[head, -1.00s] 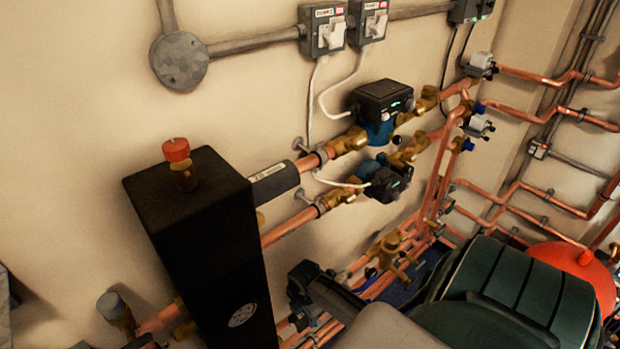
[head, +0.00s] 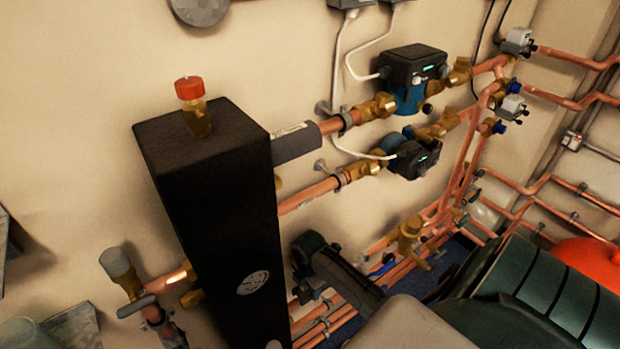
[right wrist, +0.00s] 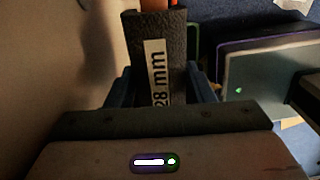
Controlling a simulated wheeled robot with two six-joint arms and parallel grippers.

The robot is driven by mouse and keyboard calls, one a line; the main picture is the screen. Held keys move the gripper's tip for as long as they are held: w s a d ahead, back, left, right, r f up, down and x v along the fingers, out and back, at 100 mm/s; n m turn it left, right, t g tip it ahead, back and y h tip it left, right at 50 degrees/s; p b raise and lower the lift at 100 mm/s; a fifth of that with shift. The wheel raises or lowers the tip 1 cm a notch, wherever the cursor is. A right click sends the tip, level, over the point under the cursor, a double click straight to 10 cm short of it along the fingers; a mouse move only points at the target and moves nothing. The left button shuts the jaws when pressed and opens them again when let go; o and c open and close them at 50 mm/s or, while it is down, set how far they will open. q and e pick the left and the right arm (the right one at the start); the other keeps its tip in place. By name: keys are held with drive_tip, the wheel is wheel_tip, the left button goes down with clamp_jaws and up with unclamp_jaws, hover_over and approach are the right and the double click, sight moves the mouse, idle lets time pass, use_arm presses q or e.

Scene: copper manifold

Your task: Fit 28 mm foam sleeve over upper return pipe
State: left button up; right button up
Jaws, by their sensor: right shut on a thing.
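In the right wrist view a dark grey foam sleeve (right wrist: 172,45) marked "28 mm" lies between my right gripper's fingers (right wrist: 165,88), which are shut on it. Orange copper shows at its far end; whether it is inside or behind cannot be told. In the head view my right gripper (head: 308,262) is low, just right of the tall black box, in front of the lower pipes; the held sleeve is not clear there. A grey labelled sleeve (head: 297,143) sits around the upper pump pipe (head: 330,125), its lettering too small to read. My left gripper is not in view.
The tall black box (head: 215,200) with a red-capped vent (head: 190,90) stands left of the gripper. Two pumps (head: 413,65) (head: 413,158) and brass valves line the pipes. A red vessel (head: 590,255) is at far right.

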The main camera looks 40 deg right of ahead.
drive_tip(key=shift+f+b, duration=0.55)
drive_tip(key=shift+f, duration=0.95)
drive_tip(key=shift+f, duration=0.2)
drive_tip(key=o, duration=1)
drive_tip(key=shift+o, duration=0.2)
wheel_tip(320, 180, up, 11)
drive_tip(key=shift+f, duration=0.1)
